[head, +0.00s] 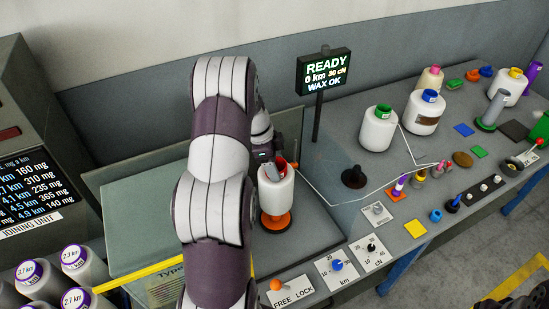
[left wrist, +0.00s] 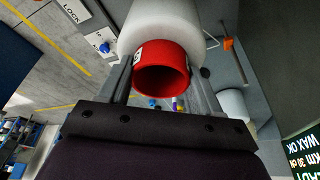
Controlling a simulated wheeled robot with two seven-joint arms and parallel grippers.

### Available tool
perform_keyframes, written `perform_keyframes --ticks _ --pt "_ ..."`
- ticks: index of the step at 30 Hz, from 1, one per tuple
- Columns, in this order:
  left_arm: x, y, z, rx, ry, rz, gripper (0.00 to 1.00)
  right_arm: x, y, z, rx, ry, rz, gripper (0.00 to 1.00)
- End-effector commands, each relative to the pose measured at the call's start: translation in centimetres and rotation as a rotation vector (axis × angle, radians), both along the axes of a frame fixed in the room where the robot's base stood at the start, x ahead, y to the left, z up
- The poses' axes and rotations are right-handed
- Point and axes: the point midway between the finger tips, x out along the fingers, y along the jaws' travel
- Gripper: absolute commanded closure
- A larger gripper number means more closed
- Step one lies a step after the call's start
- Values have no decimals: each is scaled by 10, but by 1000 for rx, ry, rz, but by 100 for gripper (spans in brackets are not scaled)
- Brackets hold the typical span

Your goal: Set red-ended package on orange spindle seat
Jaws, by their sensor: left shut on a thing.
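The red-ended package (head: 277,193) is a white bobbin with a red tube end at its top. It stands upright in line with the orange spindle seat (head: 275,222). I cannot tell whether it rests on the seat or hangs just above it. My left gripper (head: 273,164) is at the top of the package, partly hidden by my arm. In the left wrist view its two fingers (left wrist: 163,62) are shut on the red tube end (left wrist: 162,80), one on each side. The white body (left wrist: 160,22) shows beyond. My right gripper is not identifiable.
A lit sign (head: 324,70) on a dark post stands behind the package. A white bobbin with a green end (head: 378,130) stands to the right. A panel with knobs (head: 338,266) and an orange-knobbed lever (head: 276,285) lie in front. A yellow-edged guard (head: 135,275) is at left.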

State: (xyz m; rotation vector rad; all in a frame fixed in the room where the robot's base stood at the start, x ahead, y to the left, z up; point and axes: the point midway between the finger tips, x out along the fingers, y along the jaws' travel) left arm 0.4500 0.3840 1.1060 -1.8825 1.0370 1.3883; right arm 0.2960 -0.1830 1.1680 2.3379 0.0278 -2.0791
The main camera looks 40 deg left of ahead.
Motion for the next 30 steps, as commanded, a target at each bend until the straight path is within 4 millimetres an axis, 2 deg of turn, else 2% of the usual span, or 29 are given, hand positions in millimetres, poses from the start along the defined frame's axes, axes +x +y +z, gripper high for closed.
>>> perform_keyframes --ticks 1,3,6,14,20,30 --pt "0 0 12 -1 1 1 100 0 0 22 0 -2 0 57" --pt "0 0 7 1 0 0 100 1 0 27 0 -2 0 57" --pt "0 0 0 2 -1 0 100 0 0 23 0 -1 0 57" --pt "0 0 -1 3 -2 0 100 0 0 20 0 -1 0 57" --pt "0 0 -4 3 -2 0 100 0 0 11 0 -1 0 57" --pt "0 0 -35 2 -1 0 100 0 0 -20 0 -1 0 57"
